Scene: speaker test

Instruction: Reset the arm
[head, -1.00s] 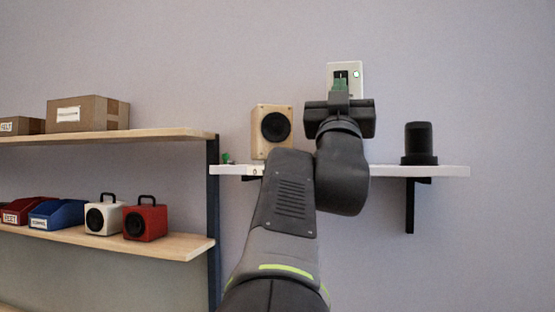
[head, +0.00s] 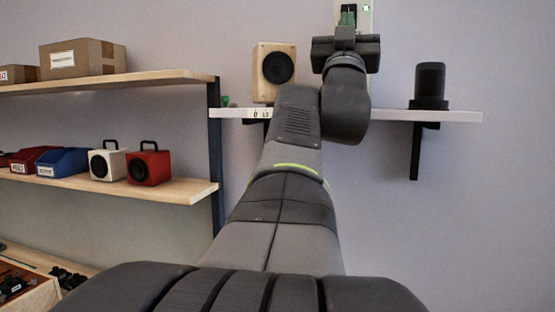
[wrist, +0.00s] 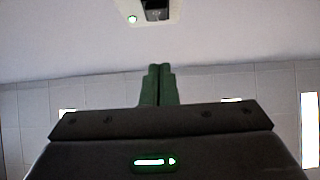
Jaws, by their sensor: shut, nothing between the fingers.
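My gripper (head: 348,16) is raised at the top of the head view, in front of a pale wall device (head: 367,12) with a small green light. Its green fingers are together and empty. In the wrist view the shut fingers (wrist: 158,84) point toward the wall device (wrist: 150,10), with a gap between them and it. The device shows a dark opening and a green light there. My arm reaches up the middle of the head view and hides part of the white wall shelf.
The white shelf (head: 400,115) bears a wooden speaker (head: 262,92) left of my arm and a black cylindrical speaker (head: 429,85) right of it. Wooden shelves at left hold boxes (head: 83,58), a blue bin (head: 62,162), a white speaker (head: 107,165) and a red speaker (head: 149,167).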

